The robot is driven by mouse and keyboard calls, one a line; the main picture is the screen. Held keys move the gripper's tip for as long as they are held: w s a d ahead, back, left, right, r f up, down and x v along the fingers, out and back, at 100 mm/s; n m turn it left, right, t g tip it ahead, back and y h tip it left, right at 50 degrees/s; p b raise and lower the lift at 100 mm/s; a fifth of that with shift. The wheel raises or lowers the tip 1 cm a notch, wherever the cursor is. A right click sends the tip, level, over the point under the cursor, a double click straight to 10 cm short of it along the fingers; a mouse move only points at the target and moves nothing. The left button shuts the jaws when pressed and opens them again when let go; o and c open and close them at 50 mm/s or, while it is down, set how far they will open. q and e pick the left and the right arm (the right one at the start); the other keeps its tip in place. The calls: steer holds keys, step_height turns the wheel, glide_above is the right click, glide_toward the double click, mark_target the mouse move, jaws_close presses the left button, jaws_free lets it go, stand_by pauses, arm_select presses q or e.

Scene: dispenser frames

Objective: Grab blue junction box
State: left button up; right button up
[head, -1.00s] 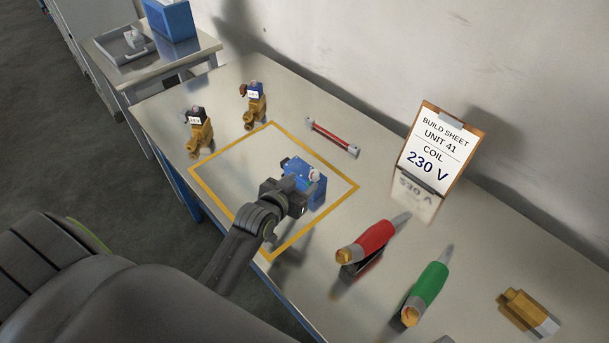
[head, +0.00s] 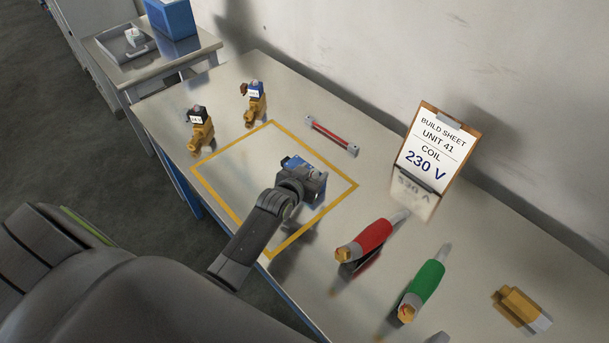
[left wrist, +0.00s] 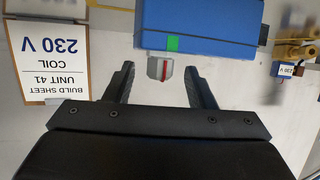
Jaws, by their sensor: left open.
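The blue junction box (head: 297,162) sits inside the yellow taped square (head: 222,203) on the bench. My left gripper (head: 306,184) is over its near side and hides part of it. In the left wrist view the blue box (left wrist: 198,20) lies just beyond the fingertips, with a green patch on its edge. A small grey piece with a red line sticks out from it between the tips of my open left gripper (left wrist: 160,70). The fingers hold nothing. I cannot tell whether they touch the box. My right gripper is not in view.
Two brass valves, one with a black coil (head: 197,115) and one with a blue coil (head: 254,90), stand at the back left. A red tool (head: 367,240), a green tool (head: 424,289) and a brass part (head: 517,306) lie right. A "230 V" clipboard (head: 430,155) stands behind.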

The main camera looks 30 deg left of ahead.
arm_select(q)
jaws_close()
steer(key=shift+r, duration=0.2)
stand_by(0.3)
